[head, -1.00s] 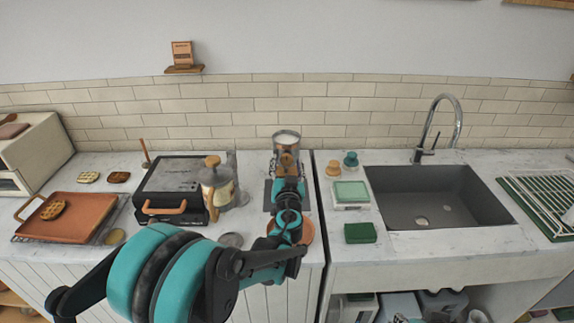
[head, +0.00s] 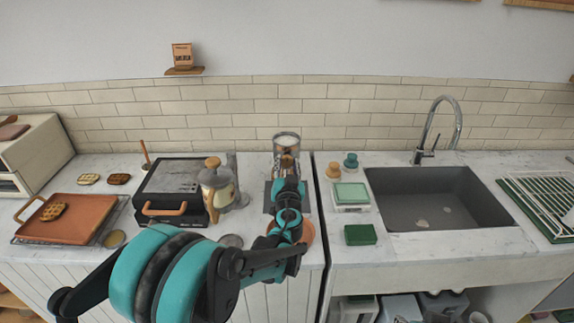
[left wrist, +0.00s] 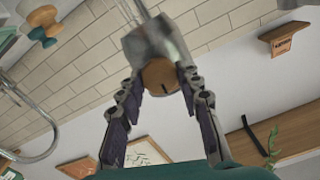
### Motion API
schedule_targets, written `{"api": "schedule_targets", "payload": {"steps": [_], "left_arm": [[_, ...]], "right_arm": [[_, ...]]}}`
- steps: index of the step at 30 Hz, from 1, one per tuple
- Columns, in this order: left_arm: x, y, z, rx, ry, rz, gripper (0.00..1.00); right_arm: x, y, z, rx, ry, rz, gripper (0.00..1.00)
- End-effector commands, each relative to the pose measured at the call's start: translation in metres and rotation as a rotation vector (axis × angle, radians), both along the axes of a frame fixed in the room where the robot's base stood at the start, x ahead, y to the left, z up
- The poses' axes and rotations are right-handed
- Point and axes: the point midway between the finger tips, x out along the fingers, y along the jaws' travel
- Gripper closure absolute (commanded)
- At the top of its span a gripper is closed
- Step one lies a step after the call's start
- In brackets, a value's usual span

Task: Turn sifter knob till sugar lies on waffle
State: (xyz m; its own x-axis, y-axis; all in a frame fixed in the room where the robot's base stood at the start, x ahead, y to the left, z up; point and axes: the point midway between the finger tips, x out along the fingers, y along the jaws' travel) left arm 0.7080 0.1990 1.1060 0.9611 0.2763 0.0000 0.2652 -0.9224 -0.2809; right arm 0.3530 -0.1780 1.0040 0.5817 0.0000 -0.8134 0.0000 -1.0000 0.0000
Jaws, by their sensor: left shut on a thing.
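The sifter (head: 286,141) is an upright metal cylinder with white content at its top, standing at the back of the left counter. My left gripper (head: 288,168) is in front of it, shut on its round wooden knob. In the left wrist view the fingers clasp the knob (left wrist: 160,77) from both sides, with the metal sifter body (left wrist: 152,42) behind it. A terracotta plate (head: 306,231) lies partly hidden under my left arm; I cannot tell what is on it. A waffle (head: 53,211) lies on the terracotta tray (head: 85,226). My right gripper is not in view.
A black waffle iron (head: 182,182) and a glass-and-cream pot (head: 217,187) stand left of my arm. Two waffles lie behind the tray. A white scale (head: 351,196), green sponge (head: 361,235) and grey sink (head: 432,185) are to the right.

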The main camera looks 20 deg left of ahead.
Motion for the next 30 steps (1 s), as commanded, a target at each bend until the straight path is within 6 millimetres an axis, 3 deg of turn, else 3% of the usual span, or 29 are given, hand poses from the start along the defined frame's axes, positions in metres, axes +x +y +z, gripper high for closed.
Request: {"api": "schedule_targets", "payload": {"steps": [30], "left_arm": [[0.0002, -0.0012, -0.0012, 0.858, 0.247, 0.000, 0.94]], "right_arm": [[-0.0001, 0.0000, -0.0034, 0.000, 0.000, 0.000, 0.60]]}}
